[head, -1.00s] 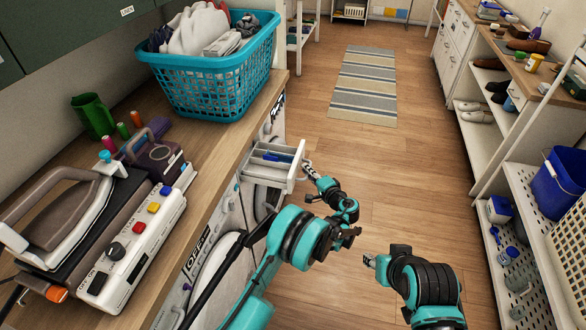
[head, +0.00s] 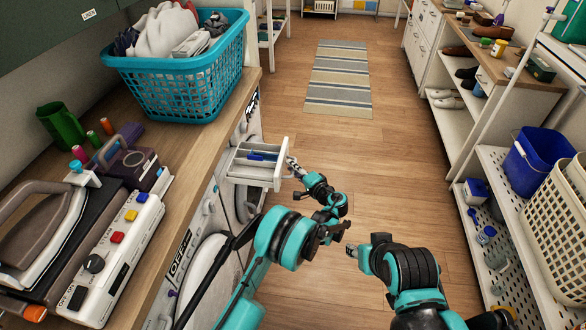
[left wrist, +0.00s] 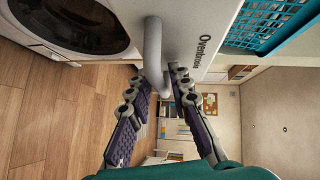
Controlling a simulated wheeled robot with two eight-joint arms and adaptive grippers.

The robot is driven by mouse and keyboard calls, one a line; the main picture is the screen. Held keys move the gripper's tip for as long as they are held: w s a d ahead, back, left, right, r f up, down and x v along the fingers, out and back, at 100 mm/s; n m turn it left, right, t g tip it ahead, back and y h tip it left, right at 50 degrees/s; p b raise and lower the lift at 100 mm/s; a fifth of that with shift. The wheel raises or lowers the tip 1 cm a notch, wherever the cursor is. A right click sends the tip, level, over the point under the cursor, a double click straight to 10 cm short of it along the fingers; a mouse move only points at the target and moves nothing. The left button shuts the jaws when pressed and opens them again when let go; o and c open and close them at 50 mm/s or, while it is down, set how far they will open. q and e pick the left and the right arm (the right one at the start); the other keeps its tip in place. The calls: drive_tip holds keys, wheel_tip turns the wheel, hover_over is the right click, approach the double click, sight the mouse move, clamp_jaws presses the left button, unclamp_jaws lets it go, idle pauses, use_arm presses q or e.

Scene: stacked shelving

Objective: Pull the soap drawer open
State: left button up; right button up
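The soap drawer (head: 252,173), a white tray with compartments and something blue inside, stands pulled out from the white washing machine (head: 205,215) under the counter. My left gripper (head: 291,166) is at its front end.
A teal laundry basket (head: 190,82) stands on the wooden counter (head: 200,150), with an iron (head: 35,225) nearer to me. White shelving with a blue bucket (head: 535,165) lines the right side. The wooden floor between is open, with a striped rug (head: 340,80) farther back.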

use_arm(q)
drive_tip(key=v, duration=0.7)
drive_tip(key=shift+s+d, duration=0.15)
drive_tip(key=shift+s, duration=0.05)
